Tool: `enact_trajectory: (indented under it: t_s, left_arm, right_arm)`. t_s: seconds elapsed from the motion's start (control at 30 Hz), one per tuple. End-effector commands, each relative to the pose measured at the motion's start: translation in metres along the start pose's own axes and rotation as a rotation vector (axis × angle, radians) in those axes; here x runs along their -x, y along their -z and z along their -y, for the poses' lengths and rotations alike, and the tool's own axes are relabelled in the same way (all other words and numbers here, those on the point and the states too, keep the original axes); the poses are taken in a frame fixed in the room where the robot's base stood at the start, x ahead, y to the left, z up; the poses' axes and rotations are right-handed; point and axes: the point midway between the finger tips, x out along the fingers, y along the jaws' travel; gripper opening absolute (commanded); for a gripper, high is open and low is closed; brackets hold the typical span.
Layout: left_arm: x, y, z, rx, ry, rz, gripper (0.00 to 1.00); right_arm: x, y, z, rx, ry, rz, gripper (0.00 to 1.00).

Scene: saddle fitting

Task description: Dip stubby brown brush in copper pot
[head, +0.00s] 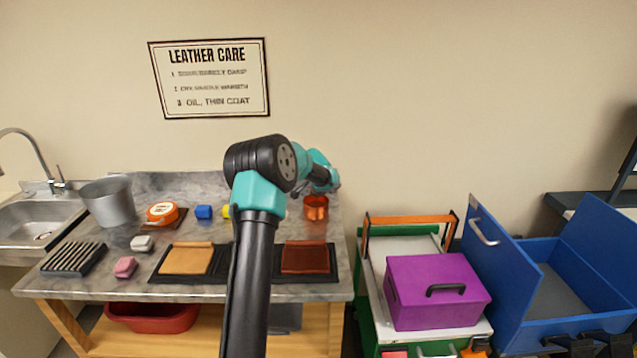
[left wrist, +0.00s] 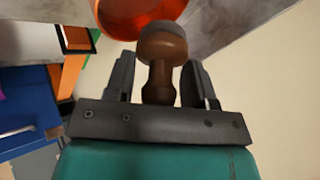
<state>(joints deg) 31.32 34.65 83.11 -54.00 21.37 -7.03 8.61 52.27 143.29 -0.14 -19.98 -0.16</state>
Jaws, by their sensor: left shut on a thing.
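The copper pot (head: 316,208) stands at the right back of the grey counter, below my left gripper (head: 331,186). In the left wrist view the pot's orange opening (left wrist: 135,14) is at the top. My left gripper (left wrist: 160,85) is shut on the stubby brown brush (left wrist: 158,68) by its narrow handle. The brush's wide grey-brown end points toward the pot and overlaps its near rim in the picture. I cannot tell whether it is inside or above the pot. In the head view the brush is hidden by the arm. My right gripper is not in view.
A grey bucket (head: 109,203), orange tin (head: 162,212), blue block (head: 204,212) and grey ribbed rack (head: 73,259) are left on the counter. Tan (head: 187,259) and red-brown (head: 304,257) leather pieces lie in front. A purple box (head: 437,289) and blue box (head: 512,262) stand right.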

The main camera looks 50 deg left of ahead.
Motion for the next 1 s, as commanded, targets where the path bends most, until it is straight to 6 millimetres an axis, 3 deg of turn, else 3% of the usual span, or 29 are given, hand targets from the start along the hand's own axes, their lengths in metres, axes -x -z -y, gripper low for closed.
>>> enact_trajectory:
  t_s: [0.5,1.0]
  left_arm:
    - [-0.032,-0.015,-0.019,0.001,-0.001,0.001,0.31]
    - [-0.039,-0.017,-0.024,0.000,-0.002,0.000,0.31]
  right_arm:
    - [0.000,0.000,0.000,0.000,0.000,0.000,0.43]
    - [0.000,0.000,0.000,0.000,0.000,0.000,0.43]
